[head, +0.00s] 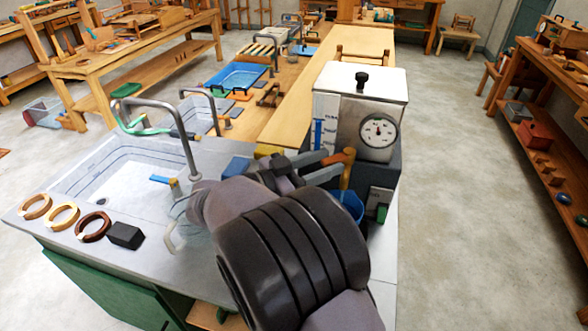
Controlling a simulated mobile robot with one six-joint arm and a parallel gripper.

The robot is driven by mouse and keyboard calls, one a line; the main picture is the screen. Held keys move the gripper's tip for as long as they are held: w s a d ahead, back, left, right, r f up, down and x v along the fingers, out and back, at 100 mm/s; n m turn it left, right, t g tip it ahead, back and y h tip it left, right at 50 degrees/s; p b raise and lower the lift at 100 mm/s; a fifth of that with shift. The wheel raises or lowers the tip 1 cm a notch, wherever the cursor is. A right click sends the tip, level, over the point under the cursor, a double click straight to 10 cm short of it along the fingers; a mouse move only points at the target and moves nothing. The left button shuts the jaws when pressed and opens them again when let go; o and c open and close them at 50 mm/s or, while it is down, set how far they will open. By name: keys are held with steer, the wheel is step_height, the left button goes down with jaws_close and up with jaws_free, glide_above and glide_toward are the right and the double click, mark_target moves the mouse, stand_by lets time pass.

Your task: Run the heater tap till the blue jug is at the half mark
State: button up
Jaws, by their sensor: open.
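The heater (335,95) is a white-topped box with a round dial gauge (378,131) and a blue sight strip on its left. An orange-brown lever (347,168), apparently the heater tap, stands at its lower front. The blue jug (350,203) is below the lever, mostly hidden behind my arm; its water level and half mark cannot be seen. My gripper (330,164) is open, its grey fingers pointing right, with the tips close to the lever. I cannot tell whether they touch it.
Left is a sink (120,170) with a curved faucet (185,130). A clear jug (180,228) stands partly behind my arm. Several wooden rings (64,216) and a black block (126,235) lie on the front counter. A blue tray (236,76) sits on the bench behind.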

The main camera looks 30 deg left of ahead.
steer(key=p+v, duration=0.3)
steer(key=v, duration=1.2)
steer(key=shift+s, duration=0.3)
steer(key=shift+a, duration=0.1)
stand_by(6.1)
